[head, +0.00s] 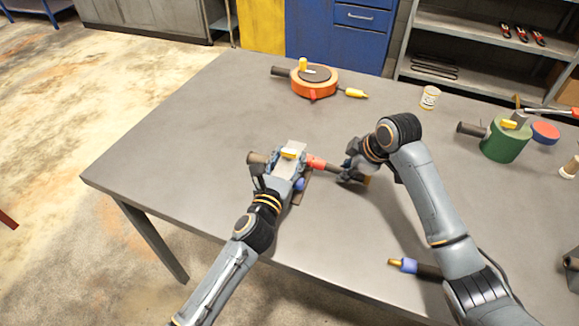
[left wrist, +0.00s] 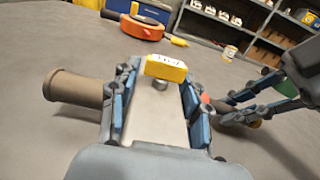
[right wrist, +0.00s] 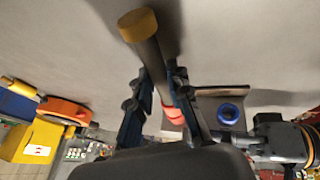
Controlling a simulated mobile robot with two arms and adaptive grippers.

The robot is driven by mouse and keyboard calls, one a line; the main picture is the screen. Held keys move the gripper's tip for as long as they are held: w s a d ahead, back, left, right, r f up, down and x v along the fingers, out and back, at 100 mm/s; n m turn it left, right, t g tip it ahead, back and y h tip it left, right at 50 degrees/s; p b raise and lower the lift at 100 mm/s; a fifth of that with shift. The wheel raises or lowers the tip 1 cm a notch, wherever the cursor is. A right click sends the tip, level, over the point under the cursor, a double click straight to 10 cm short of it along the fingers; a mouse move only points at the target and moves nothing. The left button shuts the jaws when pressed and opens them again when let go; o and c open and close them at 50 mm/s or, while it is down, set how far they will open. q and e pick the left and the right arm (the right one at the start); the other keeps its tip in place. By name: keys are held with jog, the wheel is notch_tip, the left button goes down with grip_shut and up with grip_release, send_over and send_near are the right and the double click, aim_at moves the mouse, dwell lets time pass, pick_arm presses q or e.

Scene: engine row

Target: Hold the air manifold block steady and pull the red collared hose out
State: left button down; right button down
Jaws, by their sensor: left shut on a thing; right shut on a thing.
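The air manifold block (head: 291,148) is grey with a yellow tag on top and sits near the table's left front. My left gripper (head: 287,166) is shut on it, with fingers along both sides in the left wrist view (left wrist: 157,90). The hose's red collar (head: 316,162) is at the block's right side. My right gripper (head: 353,171) is shut on the dark hose beyond the collar. In the right wrist view the hose (right wrist: 150,55) has a yellow-brown end, and its red collar (right wrist: 174,114) is partly hidden by the fingers. I cannot tell whether it is seated.
A brown stub (left wrist: 75,88) sticks out from the block's left. A blue ring (right wrist: 229,113) is on its near side. A loose blue-collared hose (head: 408,265) lies at the front. An orange round part (head: 315,84) and a green cylinder (head: 505,140) stand farther back. The table's left is clear.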

aim_at(370, 178)
jog(key=shift+s+d, duration=0.15)
jog(key=shift+d, duration=0.65)
jog(key=shift+s+d, duration=0.1)
jog(key=shift+d, duration=0.25)
jog(key=shift+s+d, duration=0.3)
jog(key=shift+d, duration=0.65)
jog(key=shift+s+d, duration=0.25)
jog(key=shift+d, duration=0.65)
jog(key=shift+r, duration=3.5)
jog(key=shift+d, duration=0.15)
jog(key=d, duration=0.2)
jog(key=shift+s+d, duration=0.35)
